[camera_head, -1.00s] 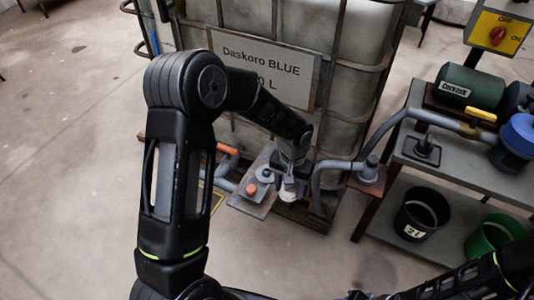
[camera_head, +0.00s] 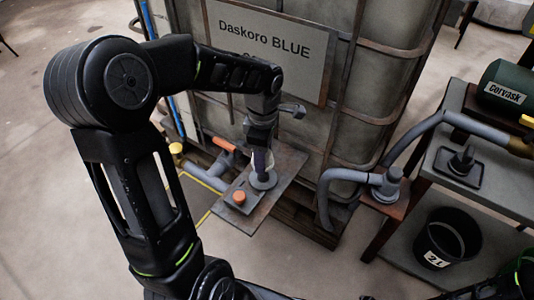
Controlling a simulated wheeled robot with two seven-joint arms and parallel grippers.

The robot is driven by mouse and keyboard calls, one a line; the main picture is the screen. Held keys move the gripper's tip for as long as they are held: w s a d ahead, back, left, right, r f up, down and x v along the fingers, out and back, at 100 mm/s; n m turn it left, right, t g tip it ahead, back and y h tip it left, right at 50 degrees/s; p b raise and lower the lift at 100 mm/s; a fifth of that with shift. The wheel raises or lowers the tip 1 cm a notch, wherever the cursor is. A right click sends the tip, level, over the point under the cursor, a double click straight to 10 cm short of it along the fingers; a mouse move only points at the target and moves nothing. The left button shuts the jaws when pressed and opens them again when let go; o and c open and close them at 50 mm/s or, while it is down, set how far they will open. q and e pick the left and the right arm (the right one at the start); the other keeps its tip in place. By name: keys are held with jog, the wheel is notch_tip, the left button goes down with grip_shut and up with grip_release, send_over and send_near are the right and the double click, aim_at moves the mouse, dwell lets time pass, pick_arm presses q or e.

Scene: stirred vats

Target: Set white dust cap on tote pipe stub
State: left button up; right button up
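My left arm reaches in from the left. Its gripper (camera_head: 262,158) points down over the grey shelf plate in front of the tote, just above a round grey fitting (camera_head: 263,180). A small pale patch shows at the fingertips; I cannot tell whether it is the white dust cap or part of the gripper. The finger gap is too small to read. No white cap shows clearly elsewhere. The tote (camera_head: 310,125) has a grey pipe (camera_head: 205,176) and an orange-handled valve (camera_head: 222,144) at its lower front. I cannot tell which part is the stub. My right gripper is out of view.
An orange knob or cap (camera_head: 239,197) sits on the shelf plate (camera_head: 238,217), close to the grey fitting. A grey hose (camera_head: 338,177) runs right to a bench (camera_head: 455,142). A black bucket (camera_head: 449,238) stands below. The floor at front centre is clear.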

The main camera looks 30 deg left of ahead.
pick_arm(q)
jog(key=shift+f+b, duration=2.15)
jog(key=shift+f, duration=0.75)
jog(key=shift+f+b, duration=0.65)
jog(key=o, duration=1.1)
jog(key=shift+r, duration=0.15)
